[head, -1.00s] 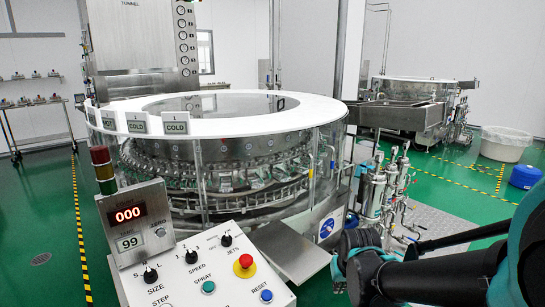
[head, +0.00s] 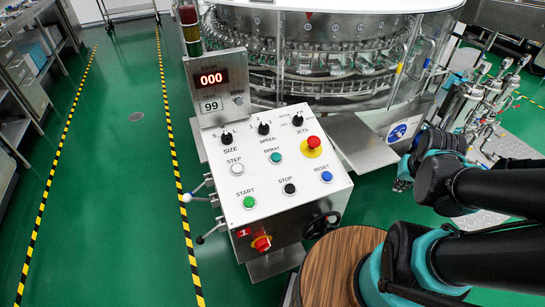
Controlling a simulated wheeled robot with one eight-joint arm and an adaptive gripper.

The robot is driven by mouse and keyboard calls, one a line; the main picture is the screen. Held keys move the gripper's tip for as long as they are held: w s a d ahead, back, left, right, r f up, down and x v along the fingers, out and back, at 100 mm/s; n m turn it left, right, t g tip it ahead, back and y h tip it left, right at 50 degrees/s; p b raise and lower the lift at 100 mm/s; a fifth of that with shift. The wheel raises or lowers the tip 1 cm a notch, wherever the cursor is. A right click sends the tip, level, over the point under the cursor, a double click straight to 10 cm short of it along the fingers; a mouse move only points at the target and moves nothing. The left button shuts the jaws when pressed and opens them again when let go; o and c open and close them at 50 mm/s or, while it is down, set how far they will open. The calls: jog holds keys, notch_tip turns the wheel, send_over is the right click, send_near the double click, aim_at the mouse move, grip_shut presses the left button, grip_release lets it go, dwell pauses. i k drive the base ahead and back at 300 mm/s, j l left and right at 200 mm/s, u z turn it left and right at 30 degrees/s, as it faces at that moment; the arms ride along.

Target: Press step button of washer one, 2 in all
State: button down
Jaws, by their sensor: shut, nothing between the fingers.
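The washer's control panel (head: 262,205) stands in the middle of the head view, its sloped top facing me. The step button (head: 237,169) is a small white round button on the panel's left side, under the label STEP, with nothing covering it. The red display (head: 211,79) above the panel reads 000, and a smaller counter (head: 211,106) below it reads 99. The round washer (head: 320,60) with its ring of bottle holders stands behind the panel. My arm shows at the right, apart from the panel. My gripper is not visible.
The panel also bears the spray (head: 275,157), start (head: 249,202), stop (head: 290,188) and reset (head: 326,177) buttons, a red emergency knob (head: 313,142) and several black dials. Levers (head: 200,190) stick out at its left. Green floor at the left is clear.

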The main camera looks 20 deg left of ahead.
aim_at(237, 168)
jog(key=u, duration=1.55)
jog(key=k+l+z, duration=0.2)
jog(key=k, duration=0.35)
jog(key=l, duration=0.1)
